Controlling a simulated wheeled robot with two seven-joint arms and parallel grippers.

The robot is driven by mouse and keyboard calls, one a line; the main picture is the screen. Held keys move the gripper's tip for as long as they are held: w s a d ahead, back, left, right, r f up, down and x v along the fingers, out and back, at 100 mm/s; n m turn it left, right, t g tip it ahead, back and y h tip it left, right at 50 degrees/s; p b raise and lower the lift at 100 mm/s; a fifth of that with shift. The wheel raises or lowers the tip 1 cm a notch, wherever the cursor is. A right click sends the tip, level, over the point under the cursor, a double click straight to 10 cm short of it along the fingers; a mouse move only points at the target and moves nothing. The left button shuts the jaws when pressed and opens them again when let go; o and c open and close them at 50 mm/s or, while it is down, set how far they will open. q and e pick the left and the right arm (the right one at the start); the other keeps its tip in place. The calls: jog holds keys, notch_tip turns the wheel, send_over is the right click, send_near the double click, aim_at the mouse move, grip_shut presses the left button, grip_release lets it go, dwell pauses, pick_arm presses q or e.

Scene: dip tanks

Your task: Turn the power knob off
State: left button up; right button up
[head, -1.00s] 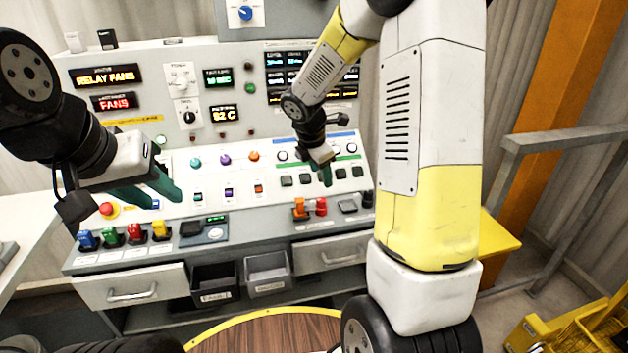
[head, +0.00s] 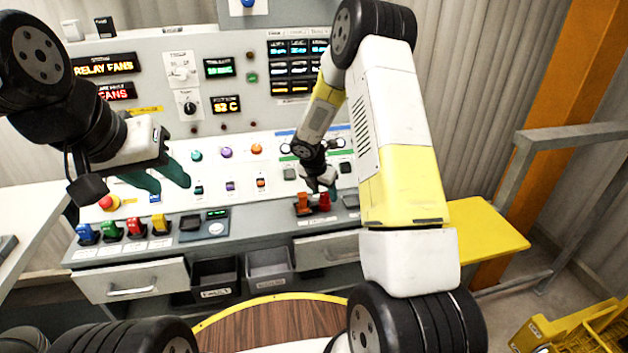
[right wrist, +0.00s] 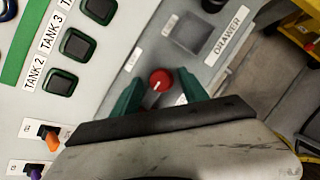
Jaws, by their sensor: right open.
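A round red knob (head: 324,201) stands on the lower right of the sloped console, beside an orange knob (head: 303,203). I cannot read a power label on either. In the right wrist view the red knob (right wrist: 160,80) lies between the green fingertips of my open right gripper (right wrist: 160,92), with a gap on each side. In the head view my right gripper (head: 326,184) is just above the red knob, its fingers mostly hidden. My left gripper (head: 162,178) is open and empty, with green fingers, over the left part of the console.
A row of blue, green, red and yellow switches (head: 124,230) lines the console's front left. A red emergency button (head: 107,202) is further left. Square black buttons (right wrist: 78,46) lie close to my right gripper. Drawers (head: 132,281) are below, and a grey railing (head: 570,135) is at right.

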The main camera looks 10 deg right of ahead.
jog(key=shift+f, duration=0.1)
grip_shut()
jog(key=shift+m, duration=0.3)
jog(key=m+g+h, duration=0.1)
jog(key=m, duration=0.2)
jog(key=shift+w+a, duration=0.1)
jog(key=shift+w, duration=0.05)
jog(key=m+g, duration=0.1)
jog(key=m, duration=0.4)
jog(key=shift+w+g+h, duration=0.1)
jog(key=shift+g+h, duration=0.2)
jog(key=shift+g, duration=0.1)
jog(key=m+g, duration=0.1)
jog(key=m, duration=0.3)
jog(key=shift+w+m+g, duration=0.15)
jog(key=shift+m+g, duration=0.15)
jog(key=shift+g, duration=0.1)
jog(key=m, duration=0.2)
jog(key=m+g+y, duration=0.1)
jog(key=m, duration=0.1)
jog(key=shift+w+m+g, duration=0.1)
jog(key=shift+m+g, duration=0.2)
